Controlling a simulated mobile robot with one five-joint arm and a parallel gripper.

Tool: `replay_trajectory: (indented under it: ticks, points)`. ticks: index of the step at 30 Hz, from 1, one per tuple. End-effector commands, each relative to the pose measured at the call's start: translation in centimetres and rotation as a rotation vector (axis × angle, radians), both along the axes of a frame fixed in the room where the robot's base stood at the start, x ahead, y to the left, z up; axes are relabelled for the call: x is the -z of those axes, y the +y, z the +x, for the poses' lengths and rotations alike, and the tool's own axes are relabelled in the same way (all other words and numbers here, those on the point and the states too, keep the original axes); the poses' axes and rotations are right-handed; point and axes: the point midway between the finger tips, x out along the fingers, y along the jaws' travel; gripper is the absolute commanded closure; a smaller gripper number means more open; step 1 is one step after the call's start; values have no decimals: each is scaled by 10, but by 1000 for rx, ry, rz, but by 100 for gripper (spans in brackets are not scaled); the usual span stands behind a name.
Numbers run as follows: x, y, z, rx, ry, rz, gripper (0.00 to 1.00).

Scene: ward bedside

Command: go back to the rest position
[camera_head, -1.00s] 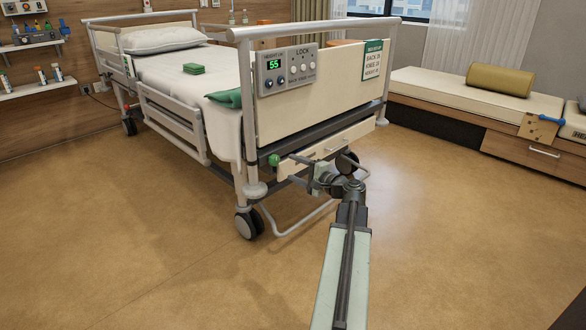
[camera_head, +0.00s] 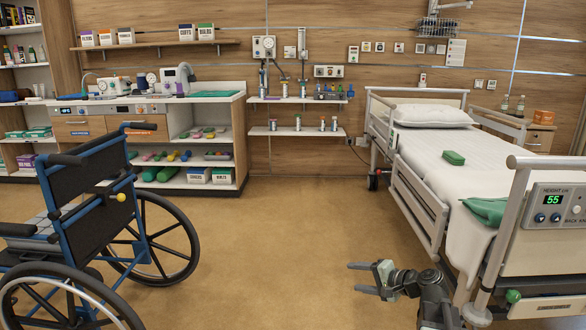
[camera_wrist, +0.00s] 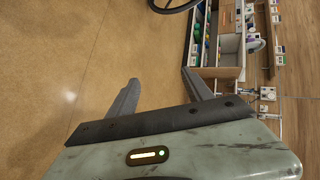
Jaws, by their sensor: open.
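My gripper (camera_head: 362,278) is low in the camera_head view, left of the bed's foot end, with its fingers pointing left. The fingers are apart and nothing is between them. In the wrist view my gripper (camera_wrist: 160,92) also shows two spread, empty fingers over bare floor. My arm rises from the bottom edge of the camera_head view, close to the bed's foot end. No other object belongs to the task.
A bed (camera_head: 455,170) with a control panel (camera_head: 555,207) stands at the right. A blue-framed wheelchair (camera_head: 90,215) stands at the left. Shelves and a counter (camera_head: 200,95) line the back wall. The floor (camera_head: 270,230) between wheelchair and bed is clear.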

Motion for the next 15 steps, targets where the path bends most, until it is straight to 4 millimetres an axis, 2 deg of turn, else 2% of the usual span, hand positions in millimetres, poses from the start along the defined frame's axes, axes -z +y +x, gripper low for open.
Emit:
replay_trajectory:
  ticks: [1,3,6,7,9,11,13,15]
  points:
    - [-7,41,-9,-85,28,-67,41]
    - [3,82,-25,-195,70,-173,41]
    - [18,127,-54,-350,131,-343,41]
    - [22,136,-65,-398,152,-400,41]
    - [34,148,-87,-492,198,-532,41]
    - [44,147,-105,-557,240,-639,41]
    - [55,132,-122,-609,295,-757,41]
    - [66,105,-137,-642,362,-866,41]
